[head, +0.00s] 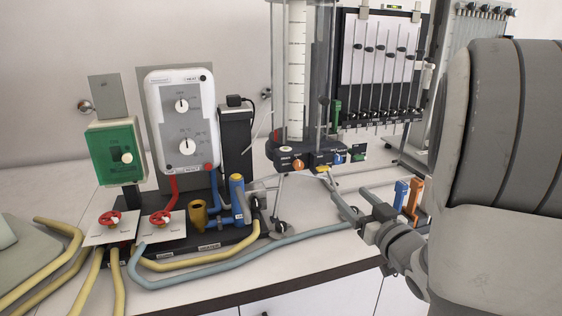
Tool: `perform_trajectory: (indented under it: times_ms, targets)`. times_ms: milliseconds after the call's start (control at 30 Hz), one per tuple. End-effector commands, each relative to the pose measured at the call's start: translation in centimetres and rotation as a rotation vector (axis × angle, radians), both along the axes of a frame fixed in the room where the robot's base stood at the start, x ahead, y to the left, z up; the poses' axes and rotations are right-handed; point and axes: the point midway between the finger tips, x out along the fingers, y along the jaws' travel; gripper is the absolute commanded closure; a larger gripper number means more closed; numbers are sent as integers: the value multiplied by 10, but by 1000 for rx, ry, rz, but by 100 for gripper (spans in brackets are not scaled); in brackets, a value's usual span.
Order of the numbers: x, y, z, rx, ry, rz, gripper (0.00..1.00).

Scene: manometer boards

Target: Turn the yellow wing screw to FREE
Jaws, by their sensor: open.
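A small yellow piece (322,169), which may be the yellow wing screw, shows low on the dark base of the tall clear column. It is too small for me to read its setting or any FREE mark. My gripper (364,211) is at the right of centre, in front of and below that base, over the front part of the bench. Its jaws are open and I see nothing between them. It is apart from the yellow piece. My large grey arm covers the right side of the view.
An orange knob (298,165) and a blue part (339,158) flank the yellow piece. Blue and orange upright handles (414,195) stand right of my gripper. A pale blue hose (230,262) and yellow hoses cross the bench. A white control box (183,120) stands left.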

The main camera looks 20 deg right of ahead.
Motion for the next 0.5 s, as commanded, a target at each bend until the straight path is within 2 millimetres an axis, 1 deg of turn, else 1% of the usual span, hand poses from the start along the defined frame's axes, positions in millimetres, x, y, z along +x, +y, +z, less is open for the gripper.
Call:
perform_trajectory:
  times_ms: [33, 267, 333, 500]
  targets:
    - [2, 0, 4, 2, 4, 0, 25]
    - [11, 0, 3, -1, 5, -6, 25]
    - [28, 1, -1, -6, 0, -2, 25]
    - [66, 3, -1, -5, 0, -2, 25]
